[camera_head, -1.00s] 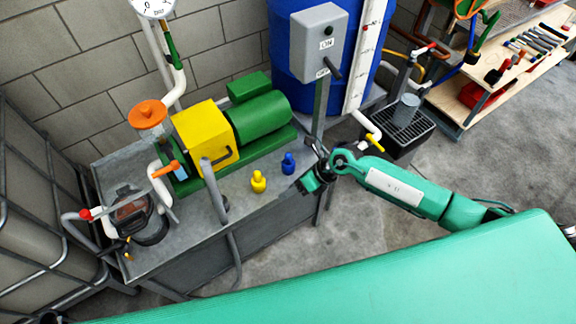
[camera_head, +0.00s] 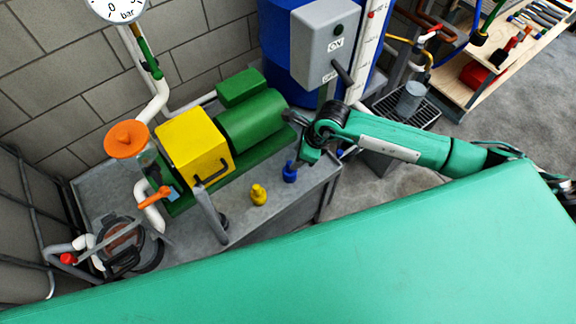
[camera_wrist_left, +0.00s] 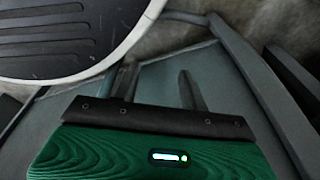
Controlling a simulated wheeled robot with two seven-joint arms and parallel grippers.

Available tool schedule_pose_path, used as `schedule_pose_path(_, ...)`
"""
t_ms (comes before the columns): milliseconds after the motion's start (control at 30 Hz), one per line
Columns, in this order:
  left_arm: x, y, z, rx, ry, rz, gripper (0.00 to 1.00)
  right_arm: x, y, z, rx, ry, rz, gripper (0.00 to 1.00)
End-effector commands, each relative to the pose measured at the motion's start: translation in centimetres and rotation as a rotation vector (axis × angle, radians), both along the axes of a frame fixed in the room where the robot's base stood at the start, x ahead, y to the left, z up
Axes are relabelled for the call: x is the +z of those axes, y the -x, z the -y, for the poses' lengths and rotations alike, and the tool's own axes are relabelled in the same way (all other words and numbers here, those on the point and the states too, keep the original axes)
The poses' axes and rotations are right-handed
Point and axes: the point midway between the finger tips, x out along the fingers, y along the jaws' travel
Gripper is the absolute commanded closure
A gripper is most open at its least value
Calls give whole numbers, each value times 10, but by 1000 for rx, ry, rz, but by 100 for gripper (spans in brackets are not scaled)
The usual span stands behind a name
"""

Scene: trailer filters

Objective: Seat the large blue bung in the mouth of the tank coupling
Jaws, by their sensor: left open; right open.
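A blue bung (camera_head: 289,172) stands upright on the grey bench (camera_head: 236,236) near its right end. My right gripper (camera_head: 301,150) is open, just above and to the right of the blue bung in the head view. I cannot tell whether its fingers touch the bung. My left gripper (camera_wrist_left: 158,76) is open and empty in the left wrist view, and it is out of the head view. A blue tank (camera_head: 283,45) stands behind the bench. I cannot make out the mouth of the tank coupling; my right arm covers part of the area below the tank.
A yellow bung (camera_head: 258,195) stands left of the blue one. A green pump (camera_head: 250,120) with a yellow guard (camera_head: 195,145) lies behind them. A grey switch box (camera_head: 325,42) stands close behind my right arm. A drain tray (camera_head: 405,108) holds a grey cup (camera_head: 411,97).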

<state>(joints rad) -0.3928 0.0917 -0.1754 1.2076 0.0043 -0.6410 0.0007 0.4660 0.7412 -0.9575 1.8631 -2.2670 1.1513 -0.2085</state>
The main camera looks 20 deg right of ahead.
Motion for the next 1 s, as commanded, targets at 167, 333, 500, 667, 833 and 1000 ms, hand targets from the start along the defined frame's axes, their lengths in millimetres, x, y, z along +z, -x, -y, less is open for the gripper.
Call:
schedule_pose_path(167,-6,9,-3,-2,-3,-4,56,-19,-1,-10,0,-2,-3,53)
schedule_pose_path(333,-13,16,-6,-4,-5,-3,56,-43,-4,-20,0,-1,-2,53)
schedule_pose_path(500,-15,18,-7,-4,-5,-2,56,-53,-6,-24,-1,-2,-1,53)
schedule_pose_path(667,-15,18,-7,-4,-5,-2,56,-53,-6,-23,-1,-2,-1,53)
schedule_pose_path(833,-15,18,-7,-4,-5,-2,56,-53,-6,-23,-1,-2,-1,80)
schedule_pose_path(1000,-15,18,-7,-5,-6,-3,56,-53,-6,-23,-1,-2,-1,100)
